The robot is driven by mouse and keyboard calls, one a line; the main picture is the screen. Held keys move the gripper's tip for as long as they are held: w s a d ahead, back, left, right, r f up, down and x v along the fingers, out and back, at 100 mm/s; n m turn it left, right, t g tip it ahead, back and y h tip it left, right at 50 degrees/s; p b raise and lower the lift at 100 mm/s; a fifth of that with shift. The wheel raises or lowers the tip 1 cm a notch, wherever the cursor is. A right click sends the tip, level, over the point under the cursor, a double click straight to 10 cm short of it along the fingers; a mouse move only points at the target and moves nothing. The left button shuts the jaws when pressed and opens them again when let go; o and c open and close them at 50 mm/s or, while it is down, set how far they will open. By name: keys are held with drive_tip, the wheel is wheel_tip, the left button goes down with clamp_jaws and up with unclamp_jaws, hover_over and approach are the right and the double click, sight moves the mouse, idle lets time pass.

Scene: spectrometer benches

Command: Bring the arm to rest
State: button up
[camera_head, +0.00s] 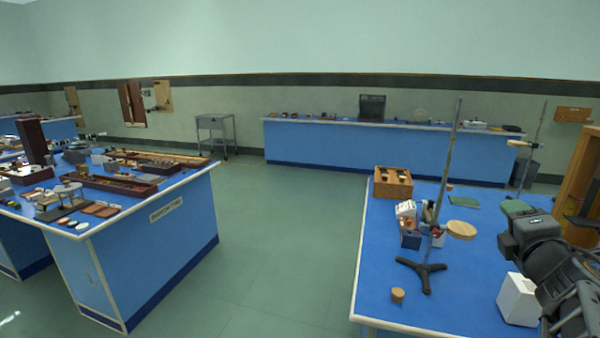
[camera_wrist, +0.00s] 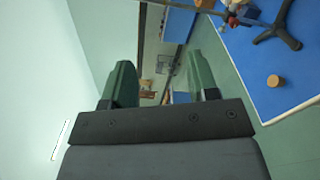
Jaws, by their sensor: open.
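My gripper (camera_wrist: 160,62) shows in the wrist view, with its two green fingers spread apart and nothing held between them. Beyond the gap are the floor and distant furniture, far from the fingers. In the head view my dark grey arm (camera_head: 552,255) reaches in from the lower right, in front of the right part of the near blue bench (camera_head: 385,290). The arm hides part of that bench.
On the near bench stand a tripod stand (camera_head: 425,268) with a tall rod, a small cork-coloured cylinder (camera_head: 398,295), a wooden box (camera_head: 393,182) and a white block (camera_head: 518,300). A crowded bench (camera_head: 150,265) is at left. Open floor (camera_head: 285,240) lies between.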

drive_tip(key=s+d+f+m+g+h, duration=0.5)
drive_tip(key=f+m+g, duration=0.25)
drive_tip(key=m, duration=0.65)
drive_tip(key=a+f+m+g+y+p, duration=0.2)
drive_tip(key=a+f+m+g+y, duration=0.1)
drive_tip(key=a+f+m, duration=0.3)
drive_tip(key=s+a+f+n+g+y+p, duration=0.1)
drive_tip(key=a+f+y, duration=0.2)
drive_tip(key=a, duration=0.9)
drive_tip(key=s+a+f+n+g+y+p, duration=0.1)
drive_tip(key=s+a+f+g+y, duration=0.1)
drive_tip(key=a, duration=0.9)
drive_tip(key=f+y, duration=0.1)
drive_tip(key=y, duration=0.1)
drive_tip(key=shift+s+a+y, duration=0.25)
drive_tip(key=shift+a+y, duration=0.1)
drive_tip(key=shift+y, duration=0.05)
